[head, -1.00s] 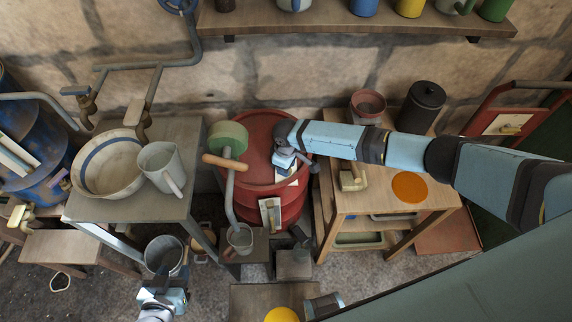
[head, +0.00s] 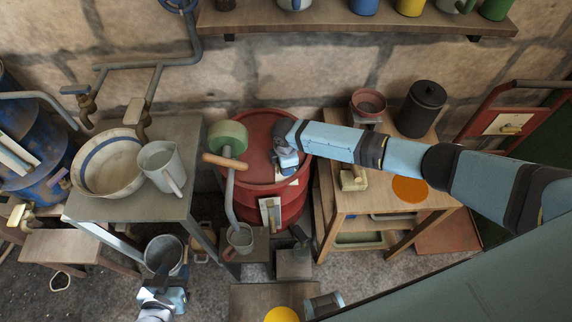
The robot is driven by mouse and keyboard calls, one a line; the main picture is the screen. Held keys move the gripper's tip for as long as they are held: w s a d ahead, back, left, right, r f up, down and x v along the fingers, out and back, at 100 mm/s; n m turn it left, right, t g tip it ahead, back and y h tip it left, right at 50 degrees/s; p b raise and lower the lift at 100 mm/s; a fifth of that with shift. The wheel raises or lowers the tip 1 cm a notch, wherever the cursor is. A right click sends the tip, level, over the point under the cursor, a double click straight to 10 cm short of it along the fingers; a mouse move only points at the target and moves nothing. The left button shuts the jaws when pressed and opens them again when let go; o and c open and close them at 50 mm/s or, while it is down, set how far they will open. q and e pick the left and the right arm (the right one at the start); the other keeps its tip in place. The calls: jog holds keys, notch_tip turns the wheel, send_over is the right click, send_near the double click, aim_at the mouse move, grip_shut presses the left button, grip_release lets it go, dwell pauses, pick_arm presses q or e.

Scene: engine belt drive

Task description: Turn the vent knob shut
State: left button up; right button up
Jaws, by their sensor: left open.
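The red barrel (head: 262,126) stands in the middle, with a hand pump on its top. My right arm reaches in from the right, and its gripper (head: 285,168) points down at the right part of the barrel's lid. The vent knob cannot be made out; that part of the lid is covered by this gripper. Its fingers are too hidden to tell whether they are open or shut. My left gripper (head: 163,288) is at the bottom left, open, close to a grey metal mug (head: 163,252); whether it touches the mug is unclear.
The pump's green head (head: 228,138) and wooden handle stand just left of my right gripper. A cup (head: 240,238) sits under the spout. A table with a bowl (head: 108,165) and jug (head: 160,168) is left; a wooden table (head: 378,202) is right.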

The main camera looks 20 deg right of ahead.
dwell(0.3)
jog(key=o, duration=0.9)
jog(key=shift+o, duration=0.2)
jog(key=shift+r, duration=0.1)
notch_tip(320, 180, up, 14)
jog(key=shift+w, duration=0.2)
jog(key=shift+f, duration=0.25)
